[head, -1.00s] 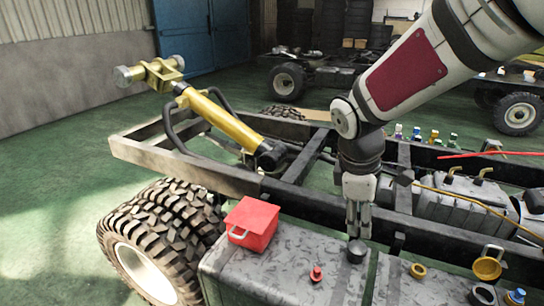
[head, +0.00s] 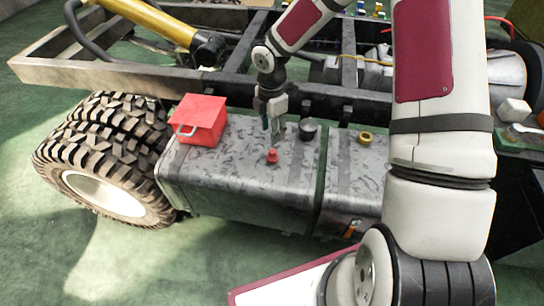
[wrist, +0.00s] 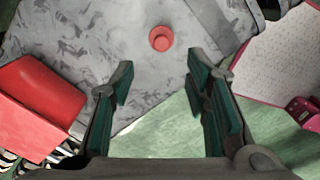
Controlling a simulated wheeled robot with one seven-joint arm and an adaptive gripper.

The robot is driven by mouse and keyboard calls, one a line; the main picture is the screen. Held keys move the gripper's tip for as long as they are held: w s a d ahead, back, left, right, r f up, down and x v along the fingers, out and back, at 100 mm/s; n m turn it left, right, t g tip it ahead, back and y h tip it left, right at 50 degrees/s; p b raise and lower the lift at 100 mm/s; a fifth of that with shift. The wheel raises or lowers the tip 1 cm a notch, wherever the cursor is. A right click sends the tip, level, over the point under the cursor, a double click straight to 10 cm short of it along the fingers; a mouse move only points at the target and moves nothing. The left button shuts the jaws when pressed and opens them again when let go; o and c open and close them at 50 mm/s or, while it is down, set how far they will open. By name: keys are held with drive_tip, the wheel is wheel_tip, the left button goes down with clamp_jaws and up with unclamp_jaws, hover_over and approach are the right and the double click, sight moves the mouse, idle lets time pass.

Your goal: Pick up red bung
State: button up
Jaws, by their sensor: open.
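The red bung (head: 272,156) is a small red stopper standing on top of the grey metal tank (head: 230,170). In the wrist view the bung (wrist: 161,38) shows at the top middle, ahead of the fingers and roughly in line with the gap between them. My gripper (head: 273,128) is just behind the bung in the head view, apart from it. In the wrist view my gripper (wrist: 160,90) is open, with nothing between its green-padded fingers.
A red box (head: 199,120) with a handle stands on the tank left of the bung. A black cap (head: 308,129) is close on the right, and a yellow ring (head: 365,138) is farther right. The chassis frame (head: 120,76) runs behind. The tank top around the bung is clear.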

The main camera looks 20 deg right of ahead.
sight(273, 150)
drive_tip(key=f+b, duration=0.1)
drive_tip(key=f, duration=0.9)
drive_tip(key=shift+d+f, duration=0.15)
drive_tip(key=shift+d, duration=0.05)
clamp_jaws()
